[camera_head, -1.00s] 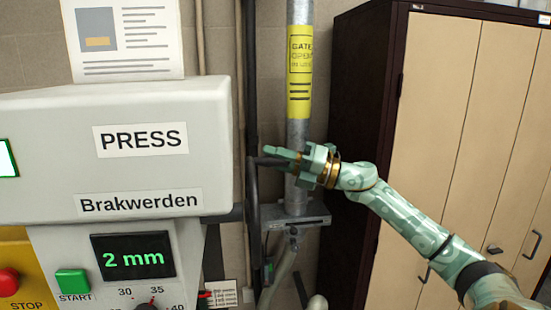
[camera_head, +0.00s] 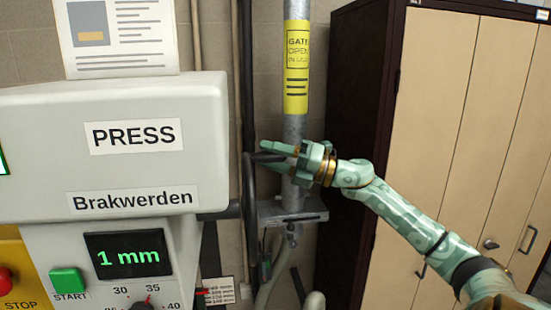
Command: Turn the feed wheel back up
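The feed wheel (camera_head: 249,190) shows nearly edge-on as a dark, narrow upright rim to the right of the grey press (camera_head: 205,110). My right gripper (camera_head: 265,152) comes in from the right at the top of the rim. A dark bar-like piece lies at its fingertips, just below the upper green finger. I cannot tell whether the fingers are closed on the wheel or only beside it. My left gripper is not in view.
A grey post (camera_head: 294,120) with a yellow label and a metal bracket (camera_head: 292,212) stand close behind my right gripper. A dark-sided cabinet (camera_head: 362,130) with tan doors stands on the right. A green START button (camera_head: 68,280) and red STOP button (camera_head: 4,278) are at lower left.

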